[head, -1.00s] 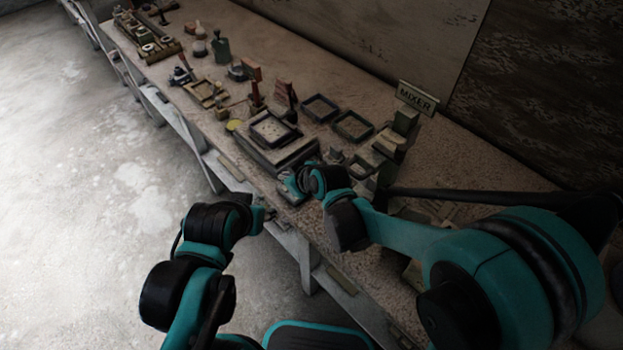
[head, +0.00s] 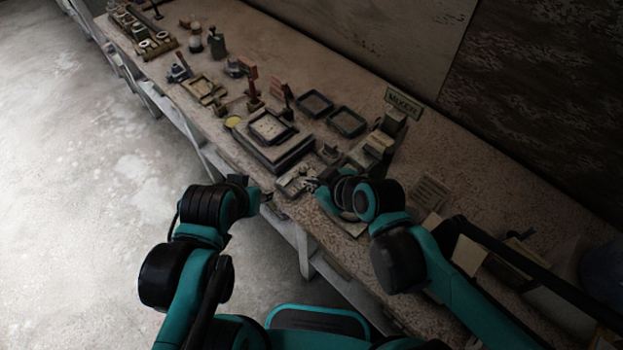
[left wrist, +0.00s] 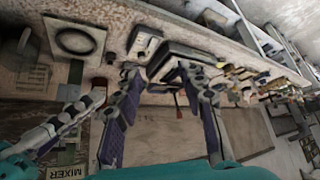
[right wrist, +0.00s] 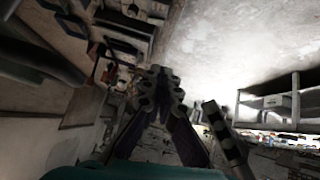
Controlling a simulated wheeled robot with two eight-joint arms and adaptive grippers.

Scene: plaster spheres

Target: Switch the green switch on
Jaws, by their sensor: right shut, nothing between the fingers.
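I cannot make out a green switch by its colour. A small grey box-like fixture (head: 290,181) sits at the bench's front edge in the head view; I cannot tell whether it carries the switch. My right gripper (head: 313,184) is shut and empty, just right of this fixture; whether it touches it is unclear. Its closed fingers show in the right wrist view (right wrist: 160,82). My left gripper (head: 262,193) is by the bench's front edge, left of the fixture. Its fingers are spread and empty in the left wrist view (left wrist: 161,76).
A square tray on a block (head: 272,128) stands behind the fixture. Two dark trays (head: 347,122) lie farther back. A MIXER sign (head: 403,102) stands near the wall. Several small tools and bottles (head: 217,42) crowd the far left of the bench. Open floor lies left.

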